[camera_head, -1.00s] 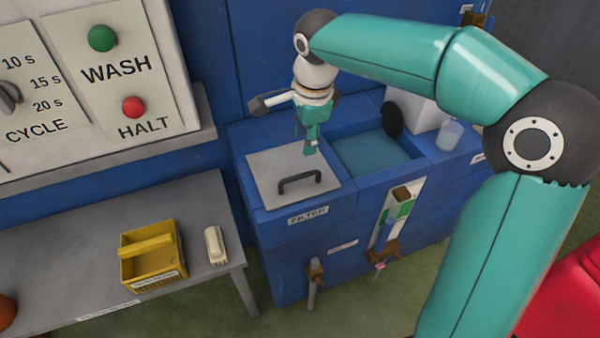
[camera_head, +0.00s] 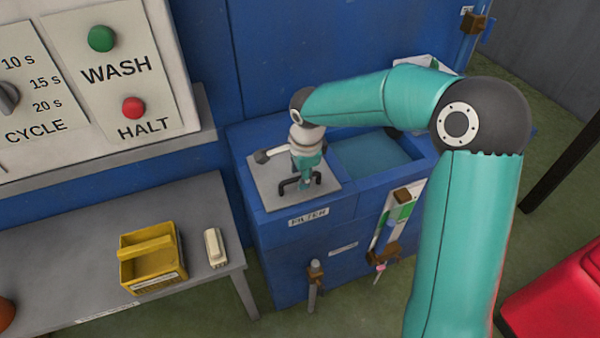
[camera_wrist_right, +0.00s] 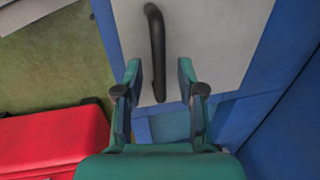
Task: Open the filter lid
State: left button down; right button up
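The filter lid (camera_head: 268,190) is a flat grey plate with a black bar handle (camera_head: 287,186), lying closed on the blue tank beside the "FILTER" label. My right gripper (camera_head: 308,184) is over the lid, close to the handle, and partly covers it. In the right wrist view, my right gripper (camera_wrist_right: 159,72) is open, its two fingers apart. The handle (camera_wrist_right: 157,50) runs lengthwise, with its near end between the fingertips; no grip on it shows. The lid (camera_wrist_right: 200,30) lies beneath. My left gripper is not in view.
An open blue basin (camera_head: 372,158) adjoins the lid on the right. A grey bench (camera_head: 65,235) at left holds a yellow basket (camera_head: 152,258) and a small cream object (camera_head: 214,248). A control panel (camera_head: 85,80) stands behind the bench. A red object (camera_head: 560,300) is at lower right.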

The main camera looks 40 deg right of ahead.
grip_shut()
